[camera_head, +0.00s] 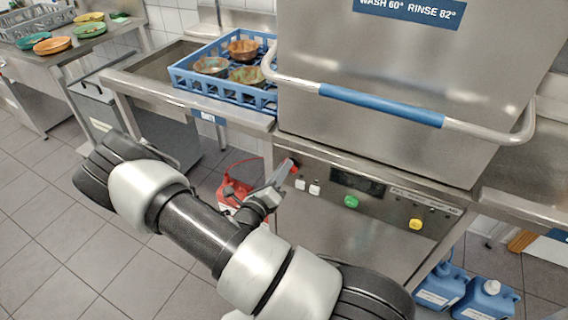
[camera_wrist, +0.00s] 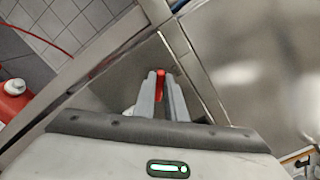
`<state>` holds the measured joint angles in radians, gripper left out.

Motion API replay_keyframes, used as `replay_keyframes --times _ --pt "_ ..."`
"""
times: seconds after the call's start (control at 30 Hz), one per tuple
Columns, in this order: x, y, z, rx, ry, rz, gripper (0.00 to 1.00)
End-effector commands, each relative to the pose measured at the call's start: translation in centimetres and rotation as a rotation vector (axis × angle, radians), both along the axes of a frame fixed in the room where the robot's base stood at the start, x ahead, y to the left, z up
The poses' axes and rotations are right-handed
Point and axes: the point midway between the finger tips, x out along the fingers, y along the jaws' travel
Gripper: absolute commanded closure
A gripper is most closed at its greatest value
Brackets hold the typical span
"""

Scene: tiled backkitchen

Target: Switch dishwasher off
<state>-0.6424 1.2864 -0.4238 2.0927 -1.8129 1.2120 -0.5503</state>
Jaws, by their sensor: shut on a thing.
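The dishwasher (camera_head: 400,95) is a steel hood machine with a front bar handle (camera_head: 380,104) and a control panel below. A small red switch (camera_head: 294,167) sits at the panel's left end; in the wrist view it shows as a red piece (camera_wrist: 161,84) between my fingers. My gripper (camera_head: 286,173) reaches the panel from the front left and is shut on the red switch; the fingers also show in the wrist view (camera_wrist: 160,76). The switch is partly hidden by the fingers, and its position cannot be read.
Two white switches (camera_head: 307,186), a dark display (camera_head: 357,183), a green button (camera_head: 351,201) and a yellow button (camera_head: 416,224) lie to the right on the panel. A blue rack (camera_head: 190,81) with bowls stands at left. Blue canisters (camera_head: 488,300) and a red container (camera_head: 228,192) are on the floor.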

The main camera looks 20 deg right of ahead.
Motion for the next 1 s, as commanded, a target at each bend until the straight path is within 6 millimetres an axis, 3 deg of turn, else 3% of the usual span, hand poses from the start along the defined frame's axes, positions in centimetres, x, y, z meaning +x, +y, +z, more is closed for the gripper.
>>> replay_keyframes --times 0.6,1.0 --pt "0.2 0.2 -0.6 -0.336 0.430 0.000 1.00" --pt "0.2 0.2 -0.9 -0.444 0.572 -0.001 1.00"
